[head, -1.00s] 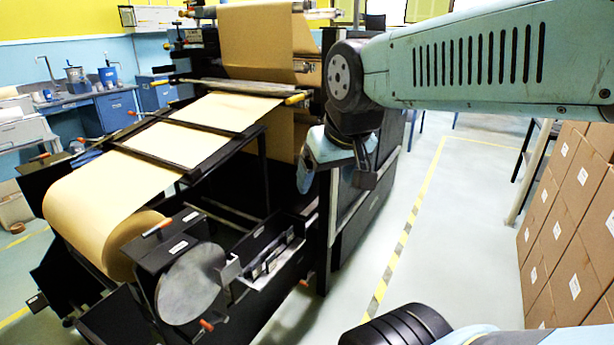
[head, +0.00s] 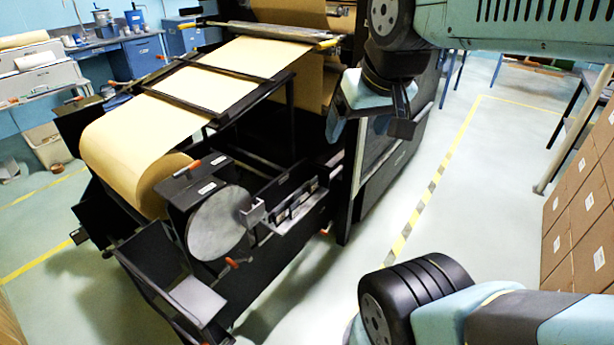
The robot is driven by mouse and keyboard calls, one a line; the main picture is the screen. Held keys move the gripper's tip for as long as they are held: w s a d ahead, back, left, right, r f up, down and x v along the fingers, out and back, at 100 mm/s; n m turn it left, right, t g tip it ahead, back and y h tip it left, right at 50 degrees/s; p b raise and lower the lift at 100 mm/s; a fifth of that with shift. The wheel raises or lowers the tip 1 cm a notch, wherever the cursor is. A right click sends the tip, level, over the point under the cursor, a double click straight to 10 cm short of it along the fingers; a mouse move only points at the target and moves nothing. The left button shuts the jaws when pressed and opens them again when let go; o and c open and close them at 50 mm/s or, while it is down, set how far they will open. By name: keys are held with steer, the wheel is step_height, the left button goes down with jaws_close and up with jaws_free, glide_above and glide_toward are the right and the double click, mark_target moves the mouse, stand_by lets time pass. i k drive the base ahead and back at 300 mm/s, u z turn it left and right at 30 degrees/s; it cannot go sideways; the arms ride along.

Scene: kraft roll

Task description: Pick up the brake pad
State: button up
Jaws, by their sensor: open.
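A narrow grey tray (head: 318,203) is fixed to the front of the black machine, right of a round grey disc (head: 217,221). Small dark block-like pieces (head: 294,207) sit in it. The brake pad may be among them, but they are too small to tell apart. My gripper (head: 368,130) hangs above and to the right of the tray, beside the machine's right-hand upright. Its fingers are apart, with nothing seen between them, and it is clear of the tray.
A kraft paper roll (head: 130,165) is on the machine's left. An open black bin (head: 150,245) is at lower left. Stacked cartons (head: 580,215) line the right side. Clear floor with a striped line (head: 425,205) lies between machine and cartons.

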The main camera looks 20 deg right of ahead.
mark_target(312, 185)
steer(key=u, duration=0.05)
steer(key=k, duration=0.6)
steer(key=z, duration=0.55)
steer(key=i, duration=1.45)
steer(key=u, duration=0.5)
